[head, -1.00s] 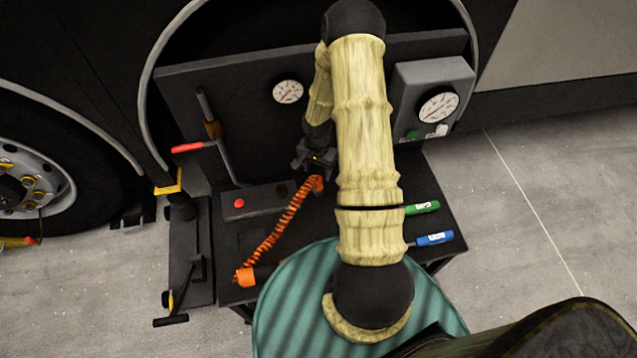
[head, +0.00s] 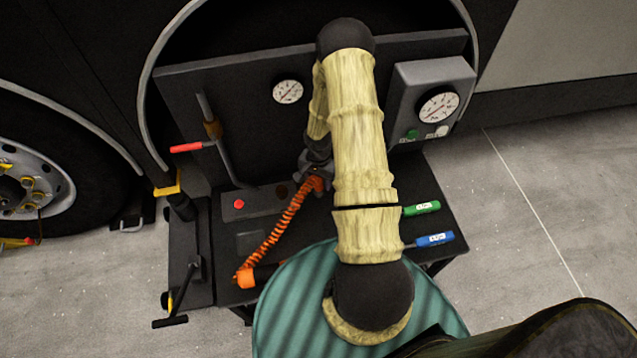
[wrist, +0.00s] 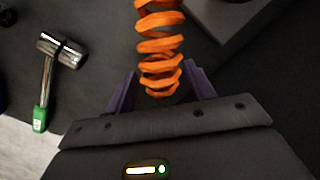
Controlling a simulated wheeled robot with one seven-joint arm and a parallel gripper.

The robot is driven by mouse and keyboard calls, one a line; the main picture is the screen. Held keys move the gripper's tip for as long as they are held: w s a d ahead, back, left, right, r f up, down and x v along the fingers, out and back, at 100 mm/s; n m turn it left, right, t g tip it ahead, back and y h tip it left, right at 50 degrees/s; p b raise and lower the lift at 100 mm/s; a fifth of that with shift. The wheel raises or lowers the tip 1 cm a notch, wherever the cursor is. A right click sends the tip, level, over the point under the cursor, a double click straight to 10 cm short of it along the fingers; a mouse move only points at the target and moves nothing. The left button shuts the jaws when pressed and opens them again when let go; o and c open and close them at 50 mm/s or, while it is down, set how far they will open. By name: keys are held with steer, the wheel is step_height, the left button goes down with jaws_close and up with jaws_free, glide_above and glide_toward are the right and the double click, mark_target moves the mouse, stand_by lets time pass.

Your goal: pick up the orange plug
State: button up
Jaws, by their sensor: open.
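An orange cylindrical piece (head: 246,277), which looks like the plug, lies at the lower left corner of the dark bench. An orange coiled cord (head: 283,226) runs from it up to the right, to below my gripper (head: 314,176). In the wrist view, the coil's near end (wrist: 159,52) lies between the two purple fingers of my gripper (wrist: 160,76). The fingers are open, one on each side of the coil, with gaps beside it. The gripper body hides what lies beyond the coil's end. I cannot tell whether a plug is there.
A hammer with a green handle (head: 421,208) and a blue-handled tool (head: 434,239) lie at the bench's right. A red-tipped lever (head: 187,147) stands at the left. A gauge box (head: 430,100) is at the back right. A dark panel (head: 250,75) rises behind my gripper.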

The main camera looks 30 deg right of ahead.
steer(key=c, duration=1.1)
step_height(320, 180, up, 10)
steer(key=shift+r+p, duration=0.1)
steer(key=shift+p, duration=0.55)
step_height(320, 180, up, 5)
steer(key=p, duration=0.4)
stand_by(0.4)
